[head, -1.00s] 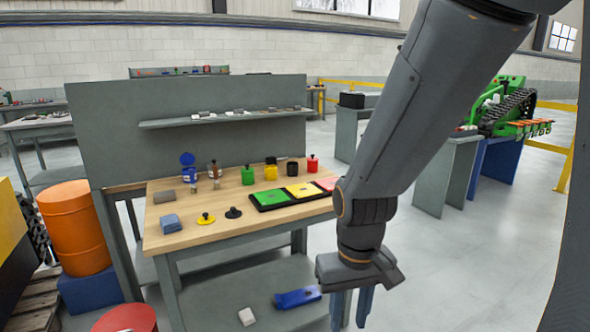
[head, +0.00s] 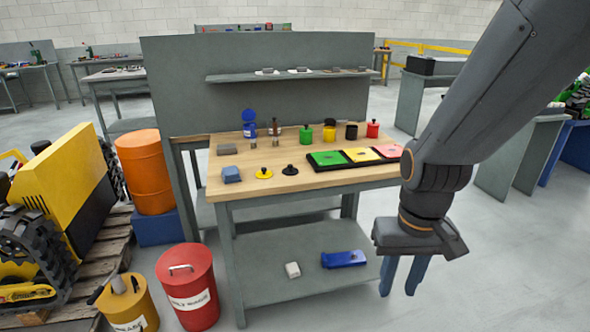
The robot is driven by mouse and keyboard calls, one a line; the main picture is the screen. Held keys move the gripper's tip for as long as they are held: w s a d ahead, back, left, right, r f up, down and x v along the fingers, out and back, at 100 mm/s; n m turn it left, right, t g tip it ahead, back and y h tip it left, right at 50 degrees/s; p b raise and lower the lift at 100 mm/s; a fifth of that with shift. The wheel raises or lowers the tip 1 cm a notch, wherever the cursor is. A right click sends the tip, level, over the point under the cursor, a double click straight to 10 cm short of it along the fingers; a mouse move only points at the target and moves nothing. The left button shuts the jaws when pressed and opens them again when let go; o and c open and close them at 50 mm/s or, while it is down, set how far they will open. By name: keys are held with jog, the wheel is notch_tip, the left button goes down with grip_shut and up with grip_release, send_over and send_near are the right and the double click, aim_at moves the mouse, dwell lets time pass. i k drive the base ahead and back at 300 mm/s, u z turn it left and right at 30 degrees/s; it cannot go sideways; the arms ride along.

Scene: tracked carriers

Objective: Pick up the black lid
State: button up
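The black lid (head: 290,170) is a small flat disc with a raised knob. It lies on the wooden top of the workbench (head: 243,192) near the front edge, just right of a yellow lid (head: 264,173) of the same shape. My gripper (head: 401,292) hangs in front of the bench's right end, fingers pointing down. It is lower than the bench top, to the right of the lid and apart from it. Its two blue fingers are spread with nothing visible between them. The black lid is in full view.
A tray with green, yellow and red panels (head: 327,159) lies right of the lid. Green, yellow, black and red containers (head: 351,132) stand behind it. A red bin (head: 189,285) and orange drum (head: 146,172) stand left of the bench.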

aim_at(289, 171)
jog(key=u, duration=0.4)
jog(key=i, duration=1.65)
jog(key=z, duration=0.45)
